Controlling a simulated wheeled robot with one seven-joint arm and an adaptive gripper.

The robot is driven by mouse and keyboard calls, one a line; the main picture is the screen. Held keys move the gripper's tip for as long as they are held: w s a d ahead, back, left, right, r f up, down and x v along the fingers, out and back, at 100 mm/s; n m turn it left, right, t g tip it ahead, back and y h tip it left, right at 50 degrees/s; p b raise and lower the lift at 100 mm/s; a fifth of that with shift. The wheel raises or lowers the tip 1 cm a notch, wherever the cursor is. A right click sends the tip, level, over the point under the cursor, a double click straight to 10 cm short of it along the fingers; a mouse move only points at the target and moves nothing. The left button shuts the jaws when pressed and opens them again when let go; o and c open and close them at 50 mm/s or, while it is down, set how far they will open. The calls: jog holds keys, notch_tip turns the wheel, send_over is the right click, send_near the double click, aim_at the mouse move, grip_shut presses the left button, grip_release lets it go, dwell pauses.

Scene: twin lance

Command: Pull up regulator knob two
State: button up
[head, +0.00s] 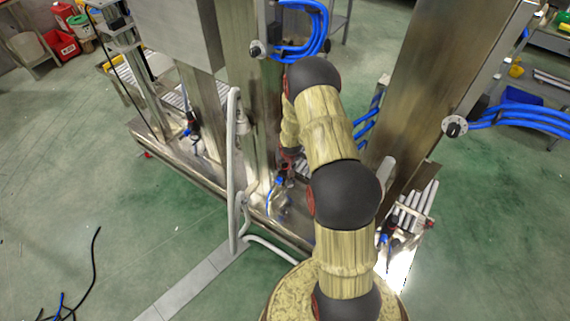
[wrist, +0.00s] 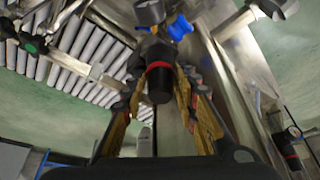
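A black regulator knob (wrist: 160,84) with a red ring sits in the middle of the wrist view, below a round gauge (wrist: 150,12) and a blue fitting. My gripper (wrist: 161,72) has its two tan fingers on either side of this knob. A narrow gap seems to show beside the knob; I cannot tell whether either finger touches it. In the head view my gripper (head: 290,160) is at the middle regulator (head: 281,183), mostly hidden behind my arm. Other regulators stand at the left (head: 192,124) and right (head: 388,231). The pictures do not show which is number two.
Steel columns (head: 252,90) rise close to my arm. A grey bent pipe (head: 232,170) stands left of it. Blue hoses (head: 300,30) hang above. Grey rollers (wrist: 90,50) lie left in the wrist view, and another red-ringed knob (wrist: 290,153) at right. Open green floor lies front left.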

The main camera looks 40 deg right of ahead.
jog(key=shift+o, duration=0.9)
jog(key=shift+r, duration=0.1)
jog(key=v, duration=1.2)
